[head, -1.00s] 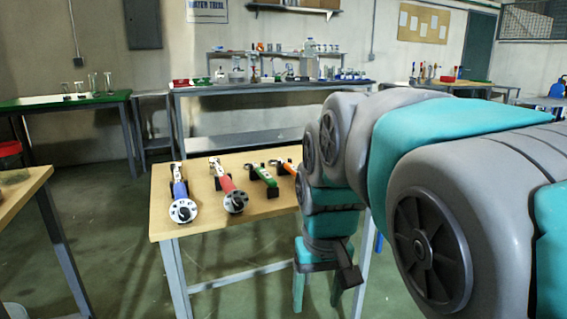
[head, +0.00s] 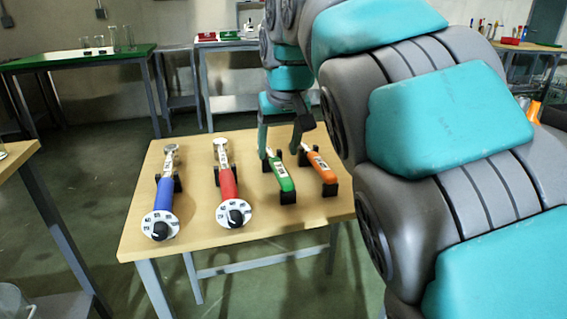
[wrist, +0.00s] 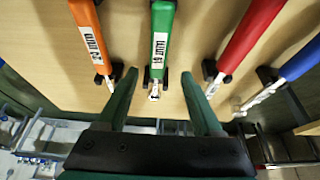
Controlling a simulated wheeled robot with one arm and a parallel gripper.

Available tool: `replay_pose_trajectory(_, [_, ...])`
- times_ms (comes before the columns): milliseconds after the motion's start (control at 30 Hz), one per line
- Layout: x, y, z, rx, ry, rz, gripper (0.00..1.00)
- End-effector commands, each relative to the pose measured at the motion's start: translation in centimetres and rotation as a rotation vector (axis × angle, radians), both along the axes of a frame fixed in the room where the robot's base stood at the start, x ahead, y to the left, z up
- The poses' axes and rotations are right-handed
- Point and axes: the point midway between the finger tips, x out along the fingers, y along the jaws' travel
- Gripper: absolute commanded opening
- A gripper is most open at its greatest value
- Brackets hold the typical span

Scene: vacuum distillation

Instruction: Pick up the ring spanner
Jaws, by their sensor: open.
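Several handled tools lie in a row on a wooden table (head: 200,190). The green-handled tool (head: 281,176) and the orange-handled tool (head: 321,168) look like spanners, each propped on black holders. I cannot tell which has a ring head, as the heads are small or partly hidden. My gripper (head: 279,152) is open over the far end of the green tool. In the wrist view, the green tool (wrist: 161,32) lies between the two spread fingers of my gripper (wrist: 158,80), its head end towards the palm. I see no contact. The orange tool (wrist: 87,28) is outside the left finger.
A blue-handled tool (head: 164,198) and a red-handled tool (head: 227,187), both with round dials, lie left of the green one. A green-topped bench (head: 60,60) with glassware stands behind left.

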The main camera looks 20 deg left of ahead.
Motion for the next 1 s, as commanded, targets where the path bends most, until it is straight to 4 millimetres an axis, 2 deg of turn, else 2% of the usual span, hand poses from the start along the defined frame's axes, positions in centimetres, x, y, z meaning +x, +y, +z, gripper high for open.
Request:
replay_pose_trajectory(267, [1.0,0.4,-1.9,0.000,0.002,-0.002,0.68])
replay_pose_trajectory(533, [2.5,1.1,-5.2,-0.001,0.003,-0.002,0.68])
replay_pose_trajectory(767, [2.7,1.2,-5.5,0.002,-0.001,-0.002,0.68])
replay_pose_trajectory(1000, [2.7,1.2,-5.5,0.002,-0.001,-0.002,0.43])
